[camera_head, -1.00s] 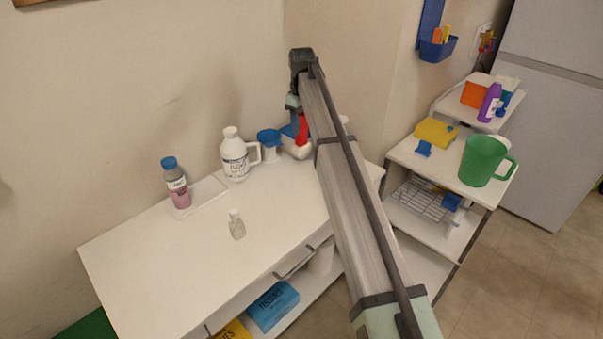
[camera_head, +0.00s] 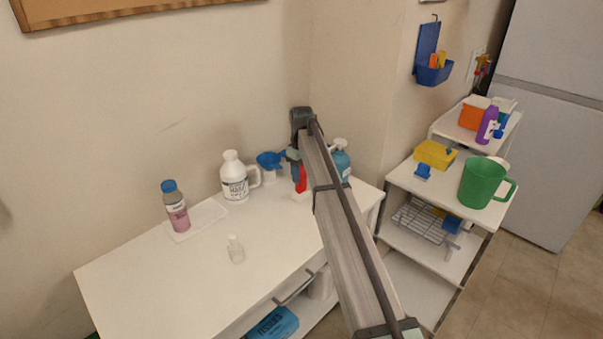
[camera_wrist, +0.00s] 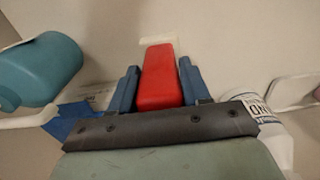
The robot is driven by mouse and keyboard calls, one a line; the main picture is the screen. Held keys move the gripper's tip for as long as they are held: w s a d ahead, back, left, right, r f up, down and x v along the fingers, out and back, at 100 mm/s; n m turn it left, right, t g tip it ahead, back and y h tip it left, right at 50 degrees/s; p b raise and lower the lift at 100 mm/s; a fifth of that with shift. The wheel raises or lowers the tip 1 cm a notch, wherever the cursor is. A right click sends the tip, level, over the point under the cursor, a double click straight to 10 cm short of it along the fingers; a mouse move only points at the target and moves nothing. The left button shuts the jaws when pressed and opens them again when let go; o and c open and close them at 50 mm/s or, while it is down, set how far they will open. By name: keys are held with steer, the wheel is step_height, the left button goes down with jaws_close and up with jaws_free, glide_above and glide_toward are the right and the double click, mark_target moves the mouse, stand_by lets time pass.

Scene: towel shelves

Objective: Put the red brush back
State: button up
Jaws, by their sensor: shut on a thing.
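The red brush (camera_wrist: 158,82) shows in the wrist view as a red block between the two blue fingers of my gripper (camera_wrist: 156,86). My gripper is shut on it. In the head view a strip of the red brush (camera_head: 301,180) shows below my gripper (camera_head: 294,165), over the back of the white counter. My arm hides part of it there. I cannot tell whether the brush touches the counter.
On the counter (camera_head: 140,275) stand a pink bottle (camera_head: 177,212), a white jug (camera_head: 234,180), a blue funnel-like thing (camera_head: 269,162), a teal bottle (camera_head: 342,160) and a small clear bottle (camera_head: 236,250). A cart (camera_head: 400,178) holds a green pitcher (camera_head: 478,184). The counter's front left is clear.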

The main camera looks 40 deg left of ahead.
steer(key=o, duration=1.1)
steer(key=shift+f, duration=0.1)
steer(key=shift+c, duration=0.2)
step_height(320, 180, up, 12)
steer(key=shift+r, duration=0.15)
